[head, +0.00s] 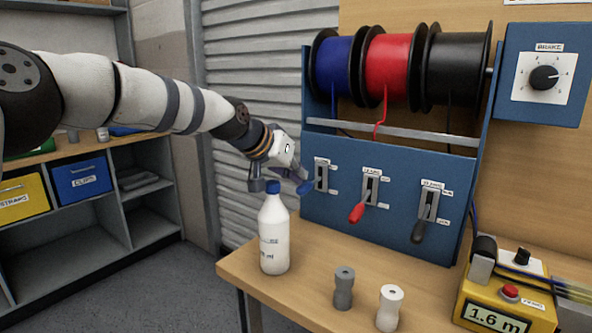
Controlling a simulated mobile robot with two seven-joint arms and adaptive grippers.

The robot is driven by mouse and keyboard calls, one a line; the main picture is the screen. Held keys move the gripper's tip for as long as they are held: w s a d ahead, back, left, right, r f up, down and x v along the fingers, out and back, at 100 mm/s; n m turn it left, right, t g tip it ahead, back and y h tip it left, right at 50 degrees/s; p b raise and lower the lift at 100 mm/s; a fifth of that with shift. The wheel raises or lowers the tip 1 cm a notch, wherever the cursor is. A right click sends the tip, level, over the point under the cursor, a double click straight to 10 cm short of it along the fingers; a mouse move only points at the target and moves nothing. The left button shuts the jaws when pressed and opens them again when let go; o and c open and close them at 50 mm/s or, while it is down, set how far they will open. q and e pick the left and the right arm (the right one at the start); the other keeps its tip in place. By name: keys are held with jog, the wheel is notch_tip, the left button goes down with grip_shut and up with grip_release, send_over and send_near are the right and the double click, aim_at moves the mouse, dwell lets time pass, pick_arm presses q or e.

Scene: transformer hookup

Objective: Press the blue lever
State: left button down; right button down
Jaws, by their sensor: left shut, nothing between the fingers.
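The blue lever (305,187) is at the left end of the blue panel below the wire spools. Its blue handle slants down and out to the left of its slotted plate (321,176). My left gripper (294,174) is shut and empty. Its tip is right by the blue handle and partly covers its upper part; I cannot tell whether they touch. My right gripper is out of view.
A red lever (356,212) and a black lever (418,232) sit to the right. A white bottle (274,240) with a blue cap stands just below my left gripper. Grey (344,288) and white (389,308) spool-shaped pieces and a yellow meter (503,310) are on the bench.

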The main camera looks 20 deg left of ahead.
pick_arm(q)
jog(key=shift+s+f, duration=0.1)
jog(key=shift+f, duration=0.25)
dwell(0.3)
jog(key=v, duration=1.2)
jog(key=shift+a, duration=0.15)
